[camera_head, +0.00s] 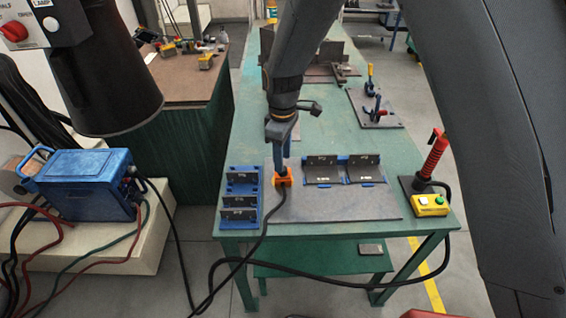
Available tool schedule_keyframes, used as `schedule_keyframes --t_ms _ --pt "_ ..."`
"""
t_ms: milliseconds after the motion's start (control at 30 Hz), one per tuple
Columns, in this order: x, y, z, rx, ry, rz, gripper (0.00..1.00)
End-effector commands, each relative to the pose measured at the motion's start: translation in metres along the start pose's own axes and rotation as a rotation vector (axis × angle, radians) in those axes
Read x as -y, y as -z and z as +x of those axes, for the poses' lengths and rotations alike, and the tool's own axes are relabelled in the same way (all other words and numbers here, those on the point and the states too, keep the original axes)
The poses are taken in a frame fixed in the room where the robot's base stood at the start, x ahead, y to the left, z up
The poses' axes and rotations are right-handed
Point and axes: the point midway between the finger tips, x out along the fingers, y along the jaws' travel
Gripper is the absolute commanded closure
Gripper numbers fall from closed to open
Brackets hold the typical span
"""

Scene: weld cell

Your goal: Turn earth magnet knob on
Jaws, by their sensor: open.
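A blue rack (242,181) with dark plates stands left of the magnet. A red torch (434,155) and yellow button box (431,206) stand at the right. Clamps (375,110) are farther back.

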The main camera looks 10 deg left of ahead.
Motion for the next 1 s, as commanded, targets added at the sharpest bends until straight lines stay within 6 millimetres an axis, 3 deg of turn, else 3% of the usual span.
schedule_keyframes --t_ms 233,633,867,1000 --pt "0.000 -0.001 0.027 0.000 0.000 0.002 0.59" --pt "0.000 0.000 0.034 -0.001 -0.001 0.002 0.59" --pt "0.000 0.000 0.034 -0.001 -0.001 0.002 0.98" --pt "0.000 0.000 0.034 -0.001 -0.001 0.004 1.00"
